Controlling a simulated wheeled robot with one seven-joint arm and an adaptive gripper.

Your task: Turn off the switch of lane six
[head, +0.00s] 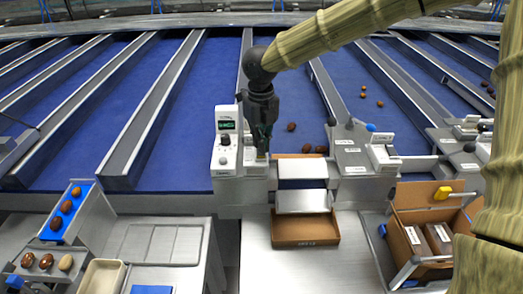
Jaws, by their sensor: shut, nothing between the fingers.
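A white control box (226,155) stands at the end of a lane, in the middle of the head view. It has a small green display, a round dark knob and further small controls. My gripper (262,154) points down just right of this box, with its fingers closed and empty. It hides part of the box's right side. I cannot tell whether the fingertips touch anything. A second white control unit (383,155) stands further right. Lane numbers and switch positions are too small to read.
Blue lanes with grey dividers (150,120) run away from me. A few dates (291,127) lie on them. An open cardboard tray (305,230) sits below the middle lane. A cardboard box (428,235) stands at right. A sample stand (70,215) with dates is at left.

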